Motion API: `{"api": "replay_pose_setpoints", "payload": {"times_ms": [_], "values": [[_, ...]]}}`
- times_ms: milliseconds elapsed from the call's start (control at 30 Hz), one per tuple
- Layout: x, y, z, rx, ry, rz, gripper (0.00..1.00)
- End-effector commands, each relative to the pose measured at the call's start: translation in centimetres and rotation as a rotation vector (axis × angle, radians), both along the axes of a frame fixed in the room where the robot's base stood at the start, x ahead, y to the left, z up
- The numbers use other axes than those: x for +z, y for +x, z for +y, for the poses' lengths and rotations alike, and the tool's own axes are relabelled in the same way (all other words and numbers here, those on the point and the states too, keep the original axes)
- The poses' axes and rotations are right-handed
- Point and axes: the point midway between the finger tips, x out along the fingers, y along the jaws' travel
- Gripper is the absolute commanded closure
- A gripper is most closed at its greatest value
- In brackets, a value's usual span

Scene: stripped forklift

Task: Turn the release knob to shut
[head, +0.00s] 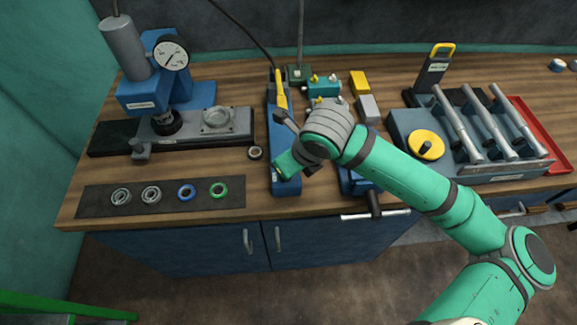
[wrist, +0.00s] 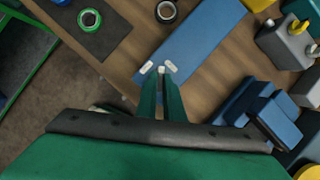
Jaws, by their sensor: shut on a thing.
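The long blue hand pump (head: 284,186) with a yellow lever (head: 281,88) lies lengthwise on the wooden bench. Its blue body also shows in the wrist view (wrist: 205,45). My gripper (head: 277,171) reaches down over the pump's near part. The knob is hidden by my gripper in the head view. Its turn angle cannot be told.
A press with a dial gauge (head: 171,54) stands at the left. A dark mat (head: 100,203) with several rings lies in front of it. A dark ring (head: 255,153) lies close left of the pump. A blue vise (head: 352,181) and a rack (head: 463,167) of metal cylinders stand right.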

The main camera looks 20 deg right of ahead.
Motion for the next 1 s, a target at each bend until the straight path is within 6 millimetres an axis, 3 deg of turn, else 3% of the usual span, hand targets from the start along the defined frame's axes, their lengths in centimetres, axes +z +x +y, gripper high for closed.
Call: {"api": "replay_pose_setpoints", "payload": {"times_ms": [500, 1000], "values": [[0.02, -0.01, 0.72, -0.433, -0.003, 0.001, 1.00], [-0.03, -0.05, 0.82, -0.610, -0.003, 0.004, 1.00]]}}
